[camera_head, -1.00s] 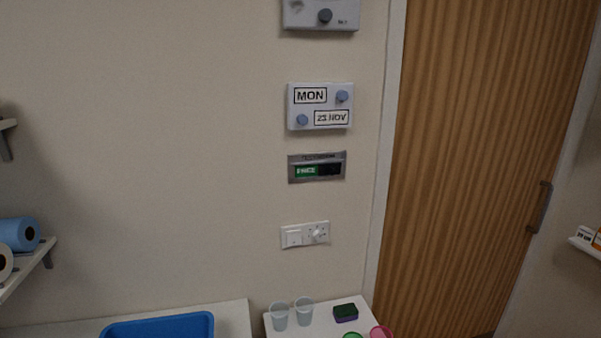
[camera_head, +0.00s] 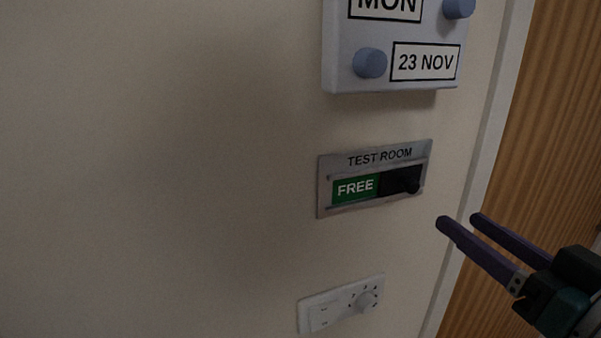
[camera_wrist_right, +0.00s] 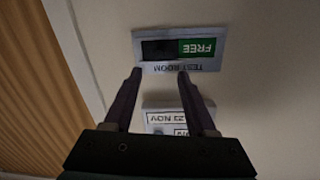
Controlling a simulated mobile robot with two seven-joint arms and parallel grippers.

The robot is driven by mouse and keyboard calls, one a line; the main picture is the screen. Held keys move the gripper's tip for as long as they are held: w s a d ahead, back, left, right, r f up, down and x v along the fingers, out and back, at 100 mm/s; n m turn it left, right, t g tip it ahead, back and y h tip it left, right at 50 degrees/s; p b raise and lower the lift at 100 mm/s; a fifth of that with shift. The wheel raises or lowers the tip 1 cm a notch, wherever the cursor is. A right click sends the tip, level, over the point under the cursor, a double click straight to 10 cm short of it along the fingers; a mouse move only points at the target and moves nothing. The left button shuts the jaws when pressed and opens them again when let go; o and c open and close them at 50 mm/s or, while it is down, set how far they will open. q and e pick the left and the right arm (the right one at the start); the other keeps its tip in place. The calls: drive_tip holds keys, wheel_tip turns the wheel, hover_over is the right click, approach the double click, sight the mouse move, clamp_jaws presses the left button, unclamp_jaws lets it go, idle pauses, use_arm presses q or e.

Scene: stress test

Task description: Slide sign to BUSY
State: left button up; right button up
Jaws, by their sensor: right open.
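The sliding sign (camera_head: 372,207) is a grey metal plate on the wall, headed TEST ROOM. Its window shows a green FREE panel (camera_head: 354,187) at left and a black slider with a small knob (camera_head: 411,184) at right. The sign also shows upside down in the right wrist view (camera_wrist_right: 180,67), with the black slider (camera_wrist_right: 159,49) at left. My right gripper (camera_head: 458,219) is open and empty, to the lower right of the sign. In the wrist view its two fingertips (camera_wrist_right: 160,72) appear over the sign's lower part; contact cannot be told. My left gripper is not in view.
A calendar box (camera_head: 392,80) with blue knobs juts from the wall above the sign. A white switch plate with a dial (camera_head: 341,303) is below. A door frame (camera_head: 494,110) and wooden door (camera_head: 560,130) stand at right. The wall at left is bare.

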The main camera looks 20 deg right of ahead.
sight(415, 188)
drive_tip(key=w+p, duration=0.1)
drive_tip(key=w, duration=0.9)
drive_tip(key=shift+c, duration=0.4)
drive_tip(key=shift+a, duration=0.1)
clamp_jaws()
idle(0.9)
